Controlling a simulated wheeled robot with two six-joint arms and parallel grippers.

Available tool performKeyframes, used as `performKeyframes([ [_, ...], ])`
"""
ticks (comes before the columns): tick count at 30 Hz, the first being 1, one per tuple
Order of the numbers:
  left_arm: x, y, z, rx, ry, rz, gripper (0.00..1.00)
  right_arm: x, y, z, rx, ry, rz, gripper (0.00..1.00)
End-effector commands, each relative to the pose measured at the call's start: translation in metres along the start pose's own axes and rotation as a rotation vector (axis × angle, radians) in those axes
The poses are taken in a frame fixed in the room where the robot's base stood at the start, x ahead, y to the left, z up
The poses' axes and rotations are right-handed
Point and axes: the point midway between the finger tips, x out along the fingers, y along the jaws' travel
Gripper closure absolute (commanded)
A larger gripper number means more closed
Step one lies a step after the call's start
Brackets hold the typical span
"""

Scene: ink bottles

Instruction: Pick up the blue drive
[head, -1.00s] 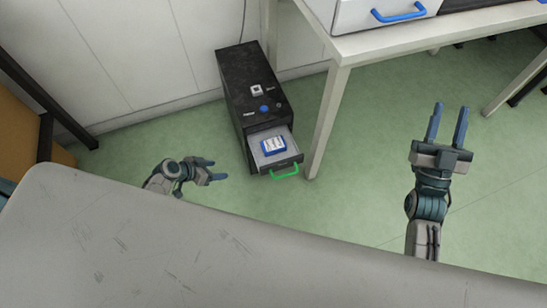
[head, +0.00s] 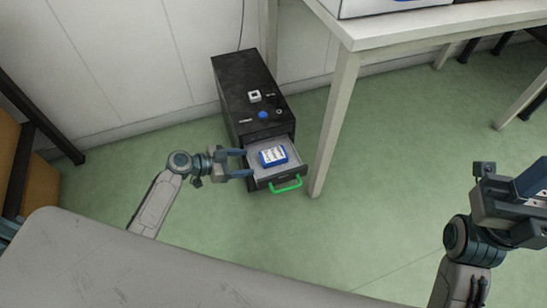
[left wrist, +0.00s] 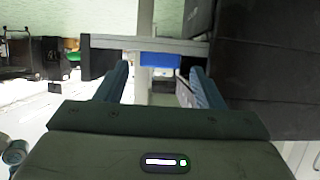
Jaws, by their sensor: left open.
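The blue drive (head: 273,156), with a white label on top, lies in the open drawer (head: 260,180) of a black cabinet. Its blue side (left wrist: 160,59) shows in the left wrist view beyond the drawer's rim, between my fingers. My left gripper (head: 250,164) is open and empty at the drawer's left side, with its fingers pointing right toward the drive. The exact gap to the drawer wall is hard to tell. My right gripper (head: 508,185) is at the right edge, far from the drawer, and partly cut off.
The black cabinet (head: 240,85) stands against the wall, with a blue button (head: 263,115) on top. The drawer has a green handle (head: 286,184). A white table's leg (head: 333,125) stands close to the drawer's right. Green floor is clear left of the cabinet.

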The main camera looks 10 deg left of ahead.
Motion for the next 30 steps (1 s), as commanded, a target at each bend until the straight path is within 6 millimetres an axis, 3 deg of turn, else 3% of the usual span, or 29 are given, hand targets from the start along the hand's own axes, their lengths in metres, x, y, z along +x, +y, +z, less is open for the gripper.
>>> performKeyframes([
  [10, 0.046, -0.001, -0.003, -0.002, 0.002, -0.001, 0.38, -0.008, -0.001, 0.001, -0.007, 0.003, 0.008, 0.64],
  [19, 0.052, -0.001, -0.004, -0.001, 0.0, -0.001, 0.38, -0.007, -0.001, 0.001, -0.008, 0.002, 0.008, 0.64],
  [20, 0.052, -0.001, -0.004, -0.001, 0.0, -0.001, 0.4, -0.007, -0.001, 0.001, -0.008, 0.002, 0.008, 0.64],
  [25, 0.052, -0.001, -0.004, -0.001, 0.0, -0.001, 0.74, -0.007, -0.001, 0.001, -0.008, 0.003, 0.009, 0.64],
  [30, 0.052, -0.001, -0.004, 0.0, 0.0, -0.001, 0.76, -0.007, -0.001, 0.001, -0.008, 0.004, 0.009, 0.64],
])
